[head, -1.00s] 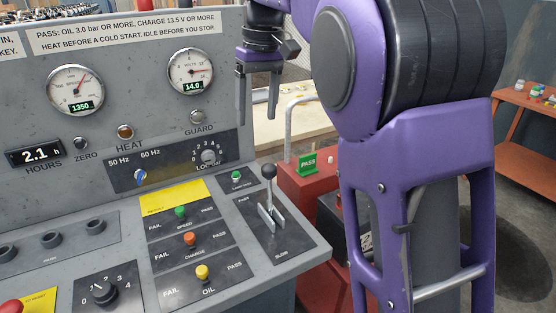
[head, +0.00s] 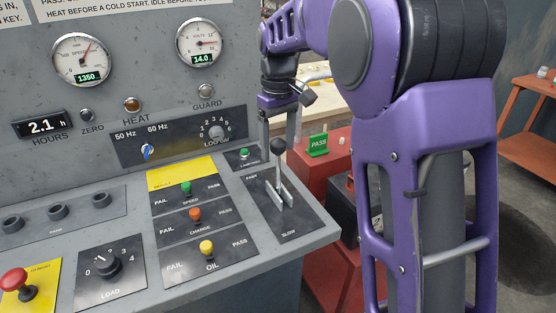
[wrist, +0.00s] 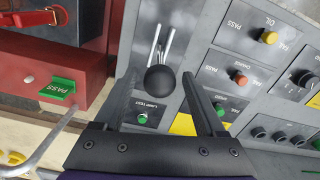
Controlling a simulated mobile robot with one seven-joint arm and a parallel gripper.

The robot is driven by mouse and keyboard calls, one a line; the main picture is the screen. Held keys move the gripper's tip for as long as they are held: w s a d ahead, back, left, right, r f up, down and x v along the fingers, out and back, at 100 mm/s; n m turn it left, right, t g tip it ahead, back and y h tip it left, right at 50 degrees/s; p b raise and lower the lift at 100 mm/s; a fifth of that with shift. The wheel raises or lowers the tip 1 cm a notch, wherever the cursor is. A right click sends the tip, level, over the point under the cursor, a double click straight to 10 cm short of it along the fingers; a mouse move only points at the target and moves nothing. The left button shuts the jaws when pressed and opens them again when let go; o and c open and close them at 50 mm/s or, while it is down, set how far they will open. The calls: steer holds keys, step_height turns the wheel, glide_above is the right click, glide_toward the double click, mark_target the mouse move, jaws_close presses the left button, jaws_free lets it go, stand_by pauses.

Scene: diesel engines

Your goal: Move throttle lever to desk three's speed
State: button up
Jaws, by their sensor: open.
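The throttle lever (head: 279,172) stands in a slotted plate marked FAST at the far end and SLOW at the near end of the grey desk. Its black ball knob (wrist: 161,78) is on top. The lever is near the FAST half of the plate. My gripper (head: 277,140) is open, pointing down at the knob. In the wrist view the knob appears between the two fingers, with gaps on both sides; I cannot tell if the fingertips reach its height. The speed gauge (head: 83,60) reads 1350.
A green-topped lamp-test button (head: 244,153) sits just left of the lever plate. PASS/FAIL switches for speed (head: 186,188), charge (head: 195,214) and oil (head: 206,247) stand further left. A red unit with a green PASS tag (head: 318,145) is to the right.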

mark_target(278, 156)
steer(key=shift+f, duration=1.8)
jaws_close()
